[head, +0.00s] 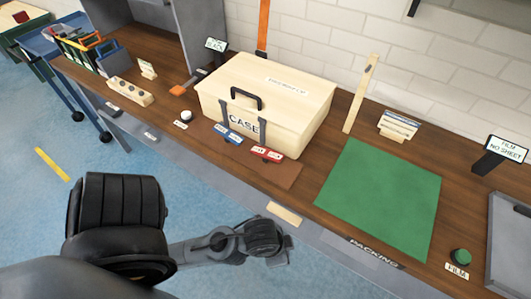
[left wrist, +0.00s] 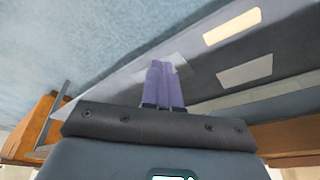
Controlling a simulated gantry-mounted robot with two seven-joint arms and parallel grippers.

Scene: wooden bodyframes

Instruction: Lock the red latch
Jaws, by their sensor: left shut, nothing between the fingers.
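The cream case (head: 280,88) stands closed on the wooden bench, with a black handle and the word CASE on its front. The red latch (head: 266,154) is at the lower end of the right dark strap, low on the case front. A blue latch (head: 229,133) is at the lower end of the left strap. I cannot tell whether either is locked. My left arm reaches in front of the bench, apart from the case. My left gripper's purple fingers (left wrist: 163,80) are together and empty in the left wrist view. My right gripper is not in view.
A green mat (head: 382,197) lies right of the case, and a brown mat (head: 283,174) lies before the red latch. An upright wooden strip (head: 361,92) stands behind right.

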